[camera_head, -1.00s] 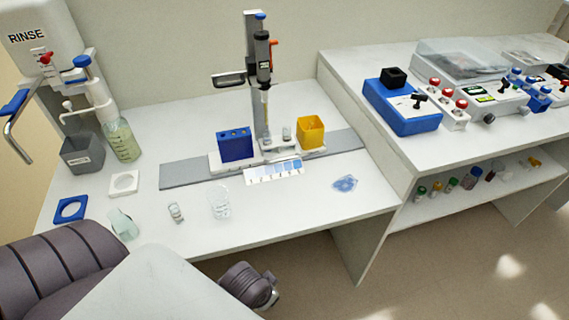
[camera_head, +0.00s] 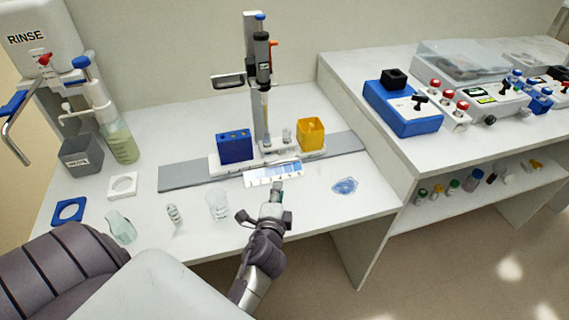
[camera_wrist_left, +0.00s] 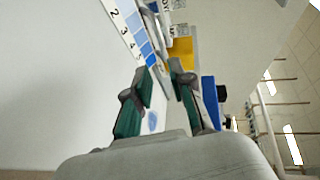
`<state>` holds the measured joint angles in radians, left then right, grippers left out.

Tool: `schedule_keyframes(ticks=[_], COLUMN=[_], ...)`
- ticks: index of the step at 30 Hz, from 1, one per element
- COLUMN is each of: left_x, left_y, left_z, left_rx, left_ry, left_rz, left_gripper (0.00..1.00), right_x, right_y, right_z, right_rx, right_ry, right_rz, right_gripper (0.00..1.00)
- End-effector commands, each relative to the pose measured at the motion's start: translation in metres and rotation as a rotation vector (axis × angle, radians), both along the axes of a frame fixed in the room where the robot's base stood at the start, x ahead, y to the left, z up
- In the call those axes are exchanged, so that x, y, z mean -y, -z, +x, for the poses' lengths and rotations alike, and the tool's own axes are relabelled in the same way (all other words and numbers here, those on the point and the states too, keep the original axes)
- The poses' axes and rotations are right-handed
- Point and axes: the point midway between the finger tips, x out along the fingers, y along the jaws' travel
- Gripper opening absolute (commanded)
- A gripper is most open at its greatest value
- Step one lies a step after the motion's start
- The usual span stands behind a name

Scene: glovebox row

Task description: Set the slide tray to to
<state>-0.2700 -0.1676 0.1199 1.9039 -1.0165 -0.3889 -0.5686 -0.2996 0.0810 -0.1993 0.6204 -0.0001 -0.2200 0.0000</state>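The white slide tray (camera_head: 216,163) sits on a grey rail (camera_head: 185,178) at the middle of the bench. It carries a blue block with holes (camera_head: 235,147) and a yellow open box (camera_head: 311,133). A strip with numbers and blue shades (camera_head: 272,175) lies along its front edge; the strip also shows in the left wrist view (camera_wrist_left: 131,31). My left gripper (camera_head: 277,188) is just in front of the strip, pointing at it. In the left wrist view its two fingers (camera_wrist_left: 160,76) are apart with nothing between them. My right gripper is not in view.
An upright dispenser stand (camera_head: 252,75) rises behind the tray. A clear beaker (camera_head: 218,206), a small vial (camera_head: 174,215) and a tipped glass (camera_head: 121,227) are left of my gripper. A blue puddle (camera_head: 345,186) lies to the right. A blue device (camera_head: 402,108) stands on the right bench.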

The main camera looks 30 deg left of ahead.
Motion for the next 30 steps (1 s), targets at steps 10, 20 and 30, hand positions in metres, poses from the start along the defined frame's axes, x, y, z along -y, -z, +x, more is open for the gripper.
schedule_keyframes(ticks=[10, 20, 30], left_x=[-0.021, -0.049, -0.059], left_y=[0.007, 0.021, 0.026], left_z=[0.046, 0.103, 0.122], left_rx=[0.003, 0.002, 0.001], left_ry=[0.012, 0.009, 0.010], left_rz=[0.020, 0.018, 0.017], left_gripper=[0.22, 0.22, 0.22], right_x=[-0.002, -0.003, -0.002], right_y=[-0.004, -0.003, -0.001], right_z=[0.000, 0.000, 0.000], right_rx=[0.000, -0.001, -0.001], right_ry=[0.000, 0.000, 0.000], right_rz=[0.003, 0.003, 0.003], right_gripper=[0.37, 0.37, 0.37])
